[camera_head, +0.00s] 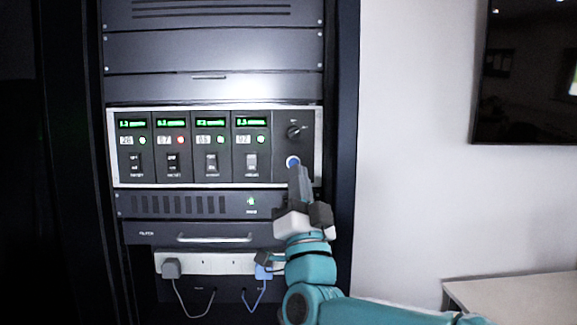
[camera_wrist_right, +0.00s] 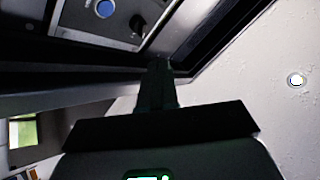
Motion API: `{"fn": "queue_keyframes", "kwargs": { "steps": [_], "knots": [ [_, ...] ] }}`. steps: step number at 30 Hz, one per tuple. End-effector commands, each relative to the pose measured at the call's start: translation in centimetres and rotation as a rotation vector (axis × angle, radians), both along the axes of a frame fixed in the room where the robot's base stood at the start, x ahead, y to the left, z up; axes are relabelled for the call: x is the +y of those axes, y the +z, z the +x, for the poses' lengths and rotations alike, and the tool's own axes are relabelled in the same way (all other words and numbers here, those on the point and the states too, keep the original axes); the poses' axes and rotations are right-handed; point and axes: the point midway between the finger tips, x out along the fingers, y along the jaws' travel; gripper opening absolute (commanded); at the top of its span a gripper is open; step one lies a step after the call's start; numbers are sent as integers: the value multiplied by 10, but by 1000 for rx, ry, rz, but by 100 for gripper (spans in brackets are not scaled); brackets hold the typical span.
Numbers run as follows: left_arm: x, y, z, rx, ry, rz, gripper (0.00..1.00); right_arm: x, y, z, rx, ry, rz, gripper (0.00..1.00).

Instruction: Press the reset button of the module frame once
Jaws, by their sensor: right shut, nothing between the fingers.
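The module frame (camera_head: 215,183) is a light-rimmed panel in the rack with several dark modules, each with a green display, a small lamp and a switch. One lamp (camera_head: 181,140) is red; the others look green. The round blue reset button (camera_head: 292,161) sits at the right of the frame, below a black knob (camera_head: 294,132). In the right wrist view the blue button (camera_wrist_right: 105,9) is at the top, apart from the fingers. My right gripper (camera_head: 297,168) is shut and empty, its tips just below the button in the head view; whether they touch it is unclear there. My left gripper is not in view.
Below the frame are a vented unit (camera_head: 180,204), a drawer with a handle (camera_head: 214,238) and a power strip (camera_head: 205,263) with plugs and cables. A dark rack post (camera_head: 343,120) stands to the right. A white table (camera_head: 510,295) and a wall screen (camera_head: 525,80) are farther right.

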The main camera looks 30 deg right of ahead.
Motion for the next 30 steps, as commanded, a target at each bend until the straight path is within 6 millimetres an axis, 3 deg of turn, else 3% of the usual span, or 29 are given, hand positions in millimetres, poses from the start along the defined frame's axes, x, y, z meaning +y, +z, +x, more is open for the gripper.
{"fn": "queue_keyframes", "kwargs": {
  "steps": [8,21,30],
  "knots": [
    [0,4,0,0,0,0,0,-1,1,4,3,1,-1,0],
    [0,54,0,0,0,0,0,-28,4,51,6,3,0,0],
    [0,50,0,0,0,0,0,-41,-1,73,3,4,0,0]
  ]
}}
